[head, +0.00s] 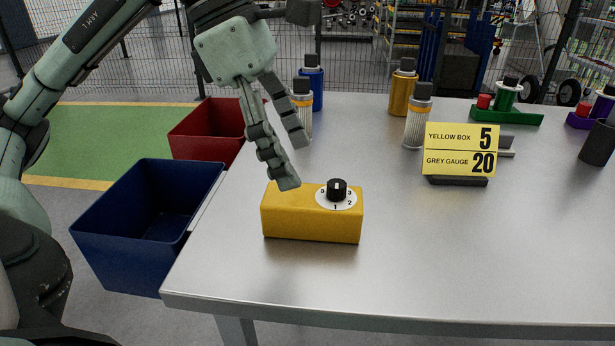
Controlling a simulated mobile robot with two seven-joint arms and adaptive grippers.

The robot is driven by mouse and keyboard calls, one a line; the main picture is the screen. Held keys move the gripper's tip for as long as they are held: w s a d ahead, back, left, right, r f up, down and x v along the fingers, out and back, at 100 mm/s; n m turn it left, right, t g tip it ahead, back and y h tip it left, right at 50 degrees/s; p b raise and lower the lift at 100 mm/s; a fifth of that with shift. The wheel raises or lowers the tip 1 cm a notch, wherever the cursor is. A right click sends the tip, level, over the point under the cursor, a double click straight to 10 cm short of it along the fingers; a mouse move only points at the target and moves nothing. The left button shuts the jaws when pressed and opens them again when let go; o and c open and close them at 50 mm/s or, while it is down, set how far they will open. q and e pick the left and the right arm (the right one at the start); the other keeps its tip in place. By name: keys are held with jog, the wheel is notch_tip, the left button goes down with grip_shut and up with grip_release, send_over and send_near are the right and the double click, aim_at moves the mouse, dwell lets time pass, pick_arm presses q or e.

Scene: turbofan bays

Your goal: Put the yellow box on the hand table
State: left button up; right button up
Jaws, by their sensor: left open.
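The yellow box (311,222) sits upright near the front left of a grey metal table (420,260). It has a black knob on a white numbered dial on top. My left gripper (296,165) is open and points down over the back left part of the box. One fingertip overlaps the box's top left edge in the picture. I cannot tell whether it touches. Nothing is between the fingers. My right gripper is not in view. Whether this table is the hand table I cannot tell.
A sign (461,150) reads yellow box 5, grey gauge 20. Several bottles and filters stand at the back, with a green-based part (505,108) at the right. A blue bin (150,225) and a red bin (210,130) stand left of the table. The table's front right is clear.

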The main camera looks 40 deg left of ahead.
pick_arm(q)
jog(key=v, duration=0.3)
jog(key=shift+s+a+r+p, duration=0.15)
jog(key=shift+r+p, duration=0.15)
jog(key=shift+r, duration=0.2)
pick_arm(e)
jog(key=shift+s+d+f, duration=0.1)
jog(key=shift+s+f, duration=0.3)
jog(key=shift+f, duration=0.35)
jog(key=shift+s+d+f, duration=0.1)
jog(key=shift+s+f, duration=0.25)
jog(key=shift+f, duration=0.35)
